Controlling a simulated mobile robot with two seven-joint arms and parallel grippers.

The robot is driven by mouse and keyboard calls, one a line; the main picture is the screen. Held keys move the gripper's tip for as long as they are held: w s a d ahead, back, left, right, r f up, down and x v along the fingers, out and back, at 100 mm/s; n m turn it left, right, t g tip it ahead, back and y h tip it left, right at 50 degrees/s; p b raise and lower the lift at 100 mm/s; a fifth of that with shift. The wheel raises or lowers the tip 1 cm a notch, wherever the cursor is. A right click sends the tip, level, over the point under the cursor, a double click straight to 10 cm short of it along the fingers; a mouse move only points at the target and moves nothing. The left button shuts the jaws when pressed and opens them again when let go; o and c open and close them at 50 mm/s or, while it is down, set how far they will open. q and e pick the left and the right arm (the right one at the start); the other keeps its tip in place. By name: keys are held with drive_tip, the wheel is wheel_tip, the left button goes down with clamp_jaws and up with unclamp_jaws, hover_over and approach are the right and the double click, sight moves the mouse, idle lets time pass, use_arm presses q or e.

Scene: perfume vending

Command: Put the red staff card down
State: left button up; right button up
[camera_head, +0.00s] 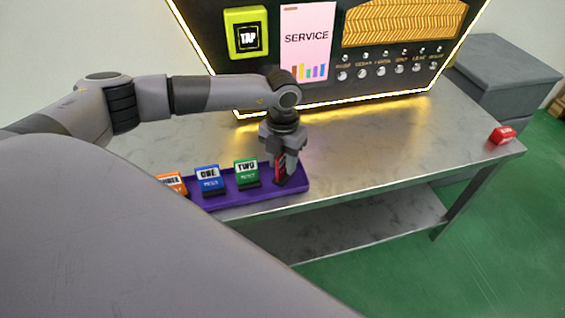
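The red staff card (279,169) stands upright at the right end of the purple tray (256,199), mostly covered by my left gripper (287,169). My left gripper points down with its fingers closed around the card, low over the tray. Whether the card's lower edge touches the tray is hard to tell. My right gripper is out of view.
The tray also holds a green card (246,173), a blue card (208,180) and an orange card (173,184). A small red block (502,135) lies at the right end of the metal table (390,150). The lit vending panel (380,75) stands behind. The table's middle is clear.

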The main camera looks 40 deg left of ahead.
use_arm(q)
wheel_tip(320, 180, up, 10)
drive_tip(key=shift+r+p, duration=0.2)
drive_tip(key=shift+p, duration=0.3)
drive_tip(key=s+d+f+m+g+h, duration=0.1)
drive_tip(key=s+d+f+h, duration=0.3)
drive_tip(key=d, duration=0.6)
drive_tip(key=s+d+r+m+g+h, duration=0.1)
drive_tip(key=s+d+h, duration=0.3)
drive_tip(key=d, duration=0.6)
drive_tip(key=d+r+n+t+h, duration=0.65)
drive_tip(key=d+n+h, duration=0.25)
drive_tip(key=h, duration=0.2)
drive_tip(key=w+a+f+n+t+y, duration=0.2)
drive_tip(key=a+f+n+t+y, duration=0.85)
drive_tip(key=n, duration=0.85)
drive_tip(key=s+a+f+n+g+y, duration=0.4)
drive_tip(key=s+a+f+n+y, duration=0.2)
drive_tip(key=s+f, duration=0.5)
drive_tip(key=shift+s+a+f+n+g, duration=0.25)
drive_tip(key=shift+a+f+n+g, duration=0.25)
drive_tip(key=shift+a, duration=0.35)
